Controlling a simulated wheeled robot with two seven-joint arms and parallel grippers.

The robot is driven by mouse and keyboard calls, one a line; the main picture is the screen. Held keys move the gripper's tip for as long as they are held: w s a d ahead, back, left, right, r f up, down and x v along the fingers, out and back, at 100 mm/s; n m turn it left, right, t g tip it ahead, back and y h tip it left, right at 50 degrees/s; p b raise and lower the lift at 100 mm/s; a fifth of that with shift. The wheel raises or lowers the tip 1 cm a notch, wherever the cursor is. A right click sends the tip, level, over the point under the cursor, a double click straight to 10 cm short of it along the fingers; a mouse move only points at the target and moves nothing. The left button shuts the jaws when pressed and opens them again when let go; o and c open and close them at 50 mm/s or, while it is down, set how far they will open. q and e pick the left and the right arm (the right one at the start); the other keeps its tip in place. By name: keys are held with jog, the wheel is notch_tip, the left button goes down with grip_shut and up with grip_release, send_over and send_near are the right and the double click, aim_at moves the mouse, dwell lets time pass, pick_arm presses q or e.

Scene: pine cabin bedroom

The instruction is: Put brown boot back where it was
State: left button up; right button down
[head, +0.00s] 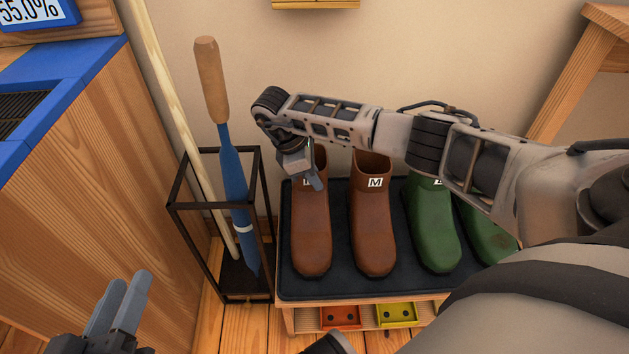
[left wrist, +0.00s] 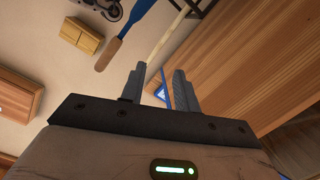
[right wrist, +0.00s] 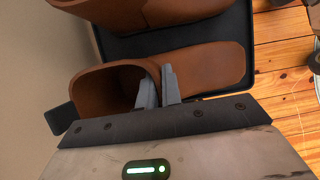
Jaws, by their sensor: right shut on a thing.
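Two brown boots stand side by side on a dark tray (head: 330,286) on a low wooden bench. My right gripper (head: 316,183) reaches in from the right and is shut on the upper shaft of the left brown boot (head: 312,235). In the right wrist view its fingers (right wrist: 160,88) pinch the wall of that boot (right wrist: 205,70) near the opening. The boot looks upright, with its sole at the tray; contact cannot be made out. The other brown boot (head: 374,235) stands just to its right. My left gripper (head: 120,300) is open and empty at the lower left.
Green boots (head: 433,230) stand on the right of the tray, partly behind my right arm. A black-framed stand (head: 175,205) holding a blue bat (head: 233,180) and a pole is left of the tray. A wooden cabinet (head: 110,150) is at left. Red and yellow trays (head: 397,314) sit below.

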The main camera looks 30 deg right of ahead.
jog(key=c, duration=1.6)
grip_release()
jog(key=shift+f, duration=0.15)
pick_arm(q)
jog(key=shift+w+r, duration=0.1)
jog(key=shift+r, duration=0.2)
pick_arm(e)
jog(key=shift+o, duration=0.2)
